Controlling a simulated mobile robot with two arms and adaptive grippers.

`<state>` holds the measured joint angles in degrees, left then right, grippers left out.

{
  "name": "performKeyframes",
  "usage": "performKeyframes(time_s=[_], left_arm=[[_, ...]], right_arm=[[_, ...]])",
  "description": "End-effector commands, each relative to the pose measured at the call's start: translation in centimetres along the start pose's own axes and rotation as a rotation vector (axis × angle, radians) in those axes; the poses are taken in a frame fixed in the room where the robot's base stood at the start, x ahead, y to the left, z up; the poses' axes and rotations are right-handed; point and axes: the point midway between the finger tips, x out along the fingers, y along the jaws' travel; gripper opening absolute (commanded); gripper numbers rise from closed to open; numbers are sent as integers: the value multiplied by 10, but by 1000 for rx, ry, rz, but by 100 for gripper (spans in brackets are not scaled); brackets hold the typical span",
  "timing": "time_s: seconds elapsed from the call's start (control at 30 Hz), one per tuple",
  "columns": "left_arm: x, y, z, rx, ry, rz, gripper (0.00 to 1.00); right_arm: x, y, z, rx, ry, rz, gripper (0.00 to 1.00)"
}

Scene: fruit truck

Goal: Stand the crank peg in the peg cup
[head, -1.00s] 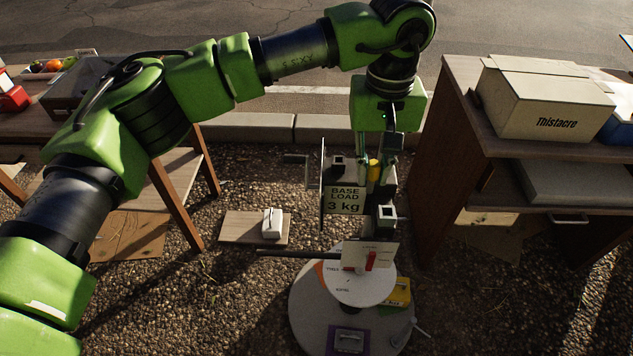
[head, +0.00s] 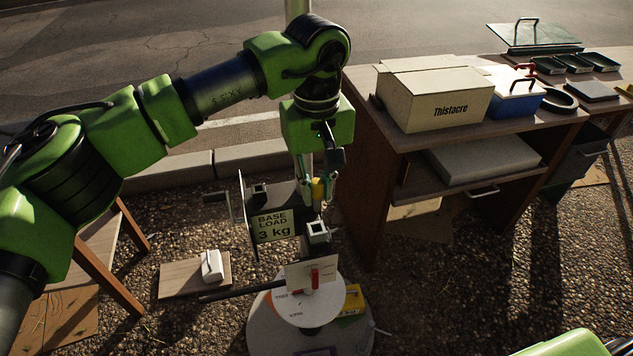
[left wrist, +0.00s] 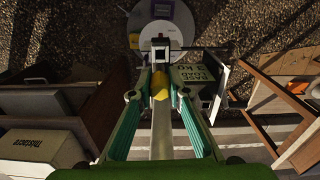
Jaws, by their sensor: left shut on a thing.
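My left gripper (head: 318,188) hangs pointing down over the scale-like stand, beside the "BASE LOAD 3 kg" plate (head: 272,225). Its teal fingers are shut on a small yellow piece, probably part of the crank peg (left wrist: 159,86); the fingers hide much of it. A pale bar (left wrist: 161,130) shows between the fingers in the left wrist view; I cannot tell whether it belongs to the peg. An open square socket (head: 318,231), perhaps the peg cup, is below the gripper. It also shows ahead of the fingertips in the left wrist view (left wrist: 160,41). My right gripper is not in view.
A round base (head: 262,325) carries a white dial (head: 305,305) with a red pointer and a dark rod (head: 240,291) sticking out left. A wooden desk (head: 365,165) with a "Thistacre" box (head: 435,98) stands right. A board with a white object (head: 211,266) lies left.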

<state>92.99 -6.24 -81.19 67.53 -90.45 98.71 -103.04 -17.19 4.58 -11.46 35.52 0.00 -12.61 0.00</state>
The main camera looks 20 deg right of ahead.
Motion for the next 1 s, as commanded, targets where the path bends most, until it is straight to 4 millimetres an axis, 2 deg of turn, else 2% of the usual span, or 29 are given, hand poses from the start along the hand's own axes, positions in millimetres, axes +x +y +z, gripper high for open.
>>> performKeyframes(time_s=[0.5, 1.0], left_arm=[[44, -1, 0, -1, -1, -1, 0], [46, -1, 0, 0, 0, -1, 0]], right_arm=[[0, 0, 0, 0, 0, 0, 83], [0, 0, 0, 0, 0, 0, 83]])
